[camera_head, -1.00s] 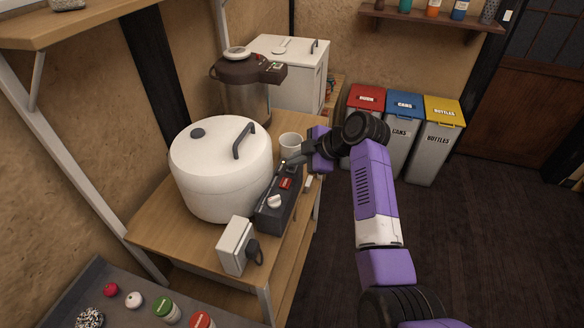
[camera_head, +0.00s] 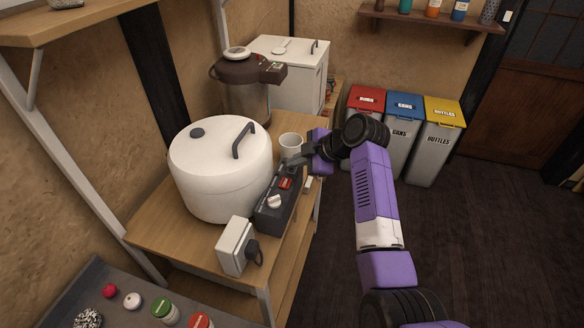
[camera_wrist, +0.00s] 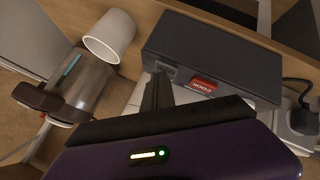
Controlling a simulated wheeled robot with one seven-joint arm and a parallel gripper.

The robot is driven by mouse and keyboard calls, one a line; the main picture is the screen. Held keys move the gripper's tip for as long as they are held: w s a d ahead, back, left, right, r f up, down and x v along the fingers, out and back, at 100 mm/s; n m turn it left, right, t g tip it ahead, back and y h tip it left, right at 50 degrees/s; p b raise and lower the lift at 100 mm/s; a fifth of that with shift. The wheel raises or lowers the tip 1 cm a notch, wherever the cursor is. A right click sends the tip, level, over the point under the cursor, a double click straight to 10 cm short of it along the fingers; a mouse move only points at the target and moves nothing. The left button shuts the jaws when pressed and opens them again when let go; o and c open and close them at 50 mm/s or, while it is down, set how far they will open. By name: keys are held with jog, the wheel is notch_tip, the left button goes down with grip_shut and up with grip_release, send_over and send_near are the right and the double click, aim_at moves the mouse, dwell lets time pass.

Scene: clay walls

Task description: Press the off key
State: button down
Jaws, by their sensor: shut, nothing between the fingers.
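A dark grey control box (camera_head: 268,217) stands on the wooden table beside a large white lidded pot (camera_head: 218,178). It carries a red switch or key (camera_head: 286,183) and a white knob (camera_head: 274,201). In the wrist view the box (camera_wrist: 215,50) shows the red piece (camera_wrist: 203,84) on its near side, with lettering too small to read. A small dark key-like part (camera_wrist: 166,69) is left of it. My gripper (camera_head: 285,164) is shut and empty at the box's far end. In the wrist view its fingertips (camera_wrist: 160,78) reach that dark part; contact cannot be told. Which part is the off key is unclear.
A white cup (camera_head: 290,142) stands close behind my gripper, with a brown-topped metal urn (camera_head: 246,98) beyond. A white plug box (camera_head: 236,246) is at the table's near end. Bins (camera_head: 404,125) stand at the back right. The floor to the right is clear.

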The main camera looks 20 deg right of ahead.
aim_at(295, 170)
jog(key=shift+r+p, duration=0.5)
jog(key=shift+r, duration=0.3)
jog(key=shift+r, duration=0.15)
jog(key=shift+r+p, duration=1.65)
jog(key=shift+r, duration=0.75)
